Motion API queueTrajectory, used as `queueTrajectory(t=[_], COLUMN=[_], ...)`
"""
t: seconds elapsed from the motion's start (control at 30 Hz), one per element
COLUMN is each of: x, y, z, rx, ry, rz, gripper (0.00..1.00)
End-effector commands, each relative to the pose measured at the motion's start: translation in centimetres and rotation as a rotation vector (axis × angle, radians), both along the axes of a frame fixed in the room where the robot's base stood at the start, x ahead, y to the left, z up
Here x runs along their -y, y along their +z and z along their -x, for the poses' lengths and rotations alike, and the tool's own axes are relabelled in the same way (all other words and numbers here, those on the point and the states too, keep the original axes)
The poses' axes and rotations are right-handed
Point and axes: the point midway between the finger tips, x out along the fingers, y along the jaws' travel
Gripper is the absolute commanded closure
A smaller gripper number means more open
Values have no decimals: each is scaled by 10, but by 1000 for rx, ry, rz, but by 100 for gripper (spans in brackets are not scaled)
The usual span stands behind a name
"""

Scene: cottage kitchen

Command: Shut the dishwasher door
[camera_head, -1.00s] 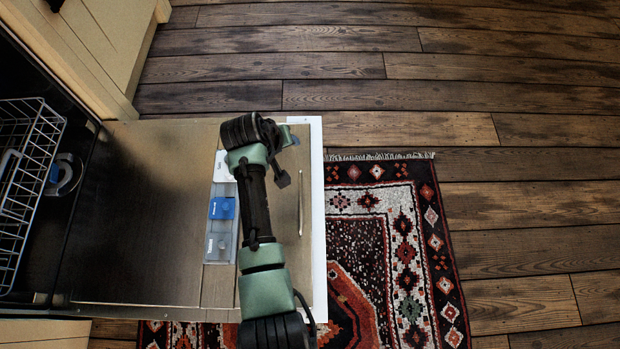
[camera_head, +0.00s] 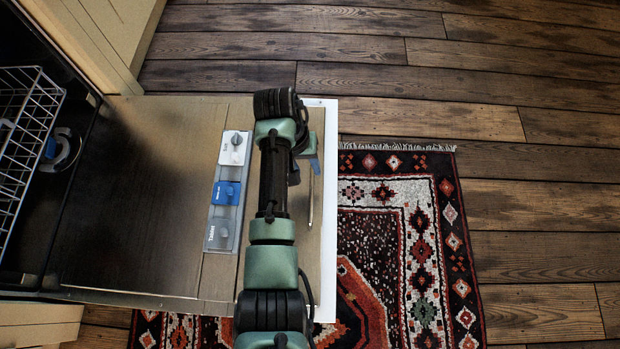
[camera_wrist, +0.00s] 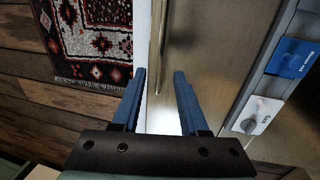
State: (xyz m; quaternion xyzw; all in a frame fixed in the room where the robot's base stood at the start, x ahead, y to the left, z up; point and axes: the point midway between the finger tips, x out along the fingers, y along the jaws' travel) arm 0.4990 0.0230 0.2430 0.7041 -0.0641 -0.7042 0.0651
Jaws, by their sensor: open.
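The dishwasher door (camera_head: 150,190) is folded down flat and open, its inner face up, with a white outer edge (camera_head: 328,230) on the right. The detergent dispenser (camera_head: 226,205), with white, blue and grey parts, is set in it. My arm reaches over the door, and my gripper (camera_wrist: 160,95) is near the door's outer edge. In the wrist view its two blue fingers are apart with nothing held between them. The white edge and a thin metal strip (camera_wrist: 158,50) on the door show beyond the fingertips. I cannot tell whether the fingers touch the door.
The dark dishwasher interior with a white wire rack (camera_head: 28,140) is at the left. Cream cabinets (camera_head: 110,35) stand at the upper left. A patterned red and black rug (camera_head: 405,240) lies right of the door. The wooden floor (camera_head: 520,190) is clear.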

Motion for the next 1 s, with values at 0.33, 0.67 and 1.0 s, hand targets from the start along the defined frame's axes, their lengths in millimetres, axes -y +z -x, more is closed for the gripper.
queueTrajectory(t=[0.33, 0.67, 1.0], x=[8, 9, 9], y=[-45, -49, -48], z=[0, 0, 0], rx=[0, 1, 0], ry=[0, 1, 1], rz=[1, 1, 1], gripper=[56, 56, 100])
